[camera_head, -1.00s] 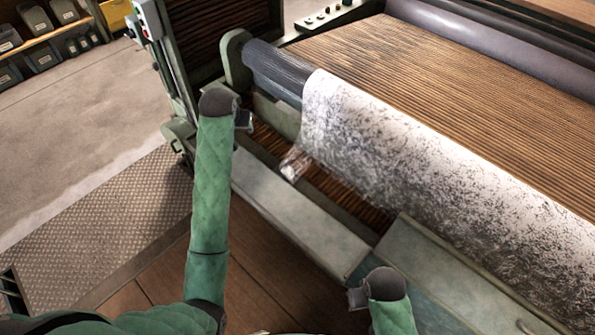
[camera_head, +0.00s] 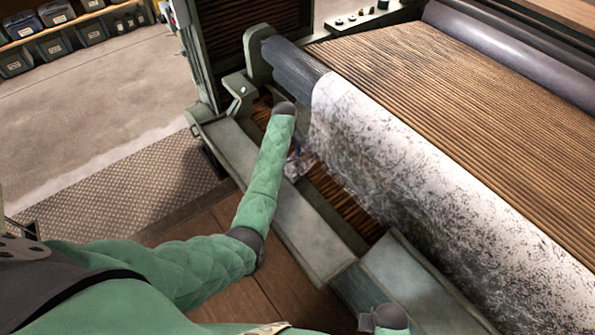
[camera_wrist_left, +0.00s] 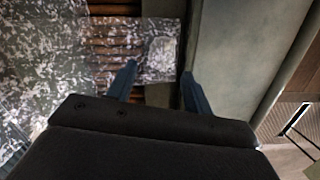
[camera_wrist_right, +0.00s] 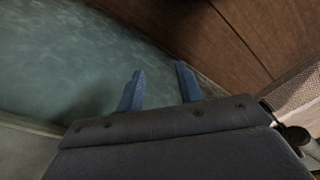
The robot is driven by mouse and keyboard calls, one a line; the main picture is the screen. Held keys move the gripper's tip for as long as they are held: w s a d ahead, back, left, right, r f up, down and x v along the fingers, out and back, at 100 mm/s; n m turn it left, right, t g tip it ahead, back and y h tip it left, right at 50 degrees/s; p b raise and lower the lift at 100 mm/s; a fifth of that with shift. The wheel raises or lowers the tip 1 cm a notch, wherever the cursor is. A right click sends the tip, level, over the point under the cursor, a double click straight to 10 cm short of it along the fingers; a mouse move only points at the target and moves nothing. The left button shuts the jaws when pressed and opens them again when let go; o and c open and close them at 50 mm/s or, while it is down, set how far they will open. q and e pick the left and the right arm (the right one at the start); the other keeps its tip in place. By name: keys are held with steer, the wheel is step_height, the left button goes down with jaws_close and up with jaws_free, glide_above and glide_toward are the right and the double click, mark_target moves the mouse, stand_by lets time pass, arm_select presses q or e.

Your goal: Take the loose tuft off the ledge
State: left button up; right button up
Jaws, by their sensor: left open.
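The loose tuft (camera_head: 293,166) is a pale, speckled, ragged wisp at the inner edge of the grey-green ledge (camera_head: 310,232). In the head view my left forearm partly covers it. In the left wrist view the tuft (camera_wrist_left: 160,52) lies over the brown slats, beside the ledge (camera_wrist_left: 232,55). My left gripper (camera_wrist_left: 159,72) is open, its two blue fingertips apart with the tuft showing between and beyond them; I see no contact. My right gripper (camera_wrist_right: 159,70) is open and empty above a blue-green surface (camera_wrist_right: 60,50).
A speckled white web (camera_head: 400,150) hangs over the roller (camera_head: 290,62) close to the left gripper's right. The machine's side frame (camera_head: 205,60) stands behind. A second grey-green cover (camera_head: 420,270) lies nearer the right gripper. Brown slats (camera_head: 340,205) show in the gap.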

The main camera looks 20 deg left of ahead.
mark_target(290, 166)
arm_select(q)
steer(key=shift+a+n, duration=0.15)
steer(key=shift+n, duration=0.75)
steer(key=shift+f+n, duration=0.15)
steer(key=shift+n, duration=0.15)
step_height(290, 166, down, 2)
steer(key=shift+s+f, duration=0.1)
steer(key=shift+s, duration=0.05)
step_height(290, 166, down, 4)
steer(key=shift+s+r+p, duration=0.1)
steer(key=shift+p, duration=0.8)
steer(key=shift+d+f, duration=0.2)
steer(key=shift+f, duration=0.55)
arm_select(e)
step_height(290, 166, down, 7)
steer(key=s, duration=0.1)
steer(key=shift+d+f, duration=0.15)
steer(key=shift+d, duration=0.2)
arm_select(q)
steer(key=shift+c, duration=0.2)
steer(key=c, duration=0.7)
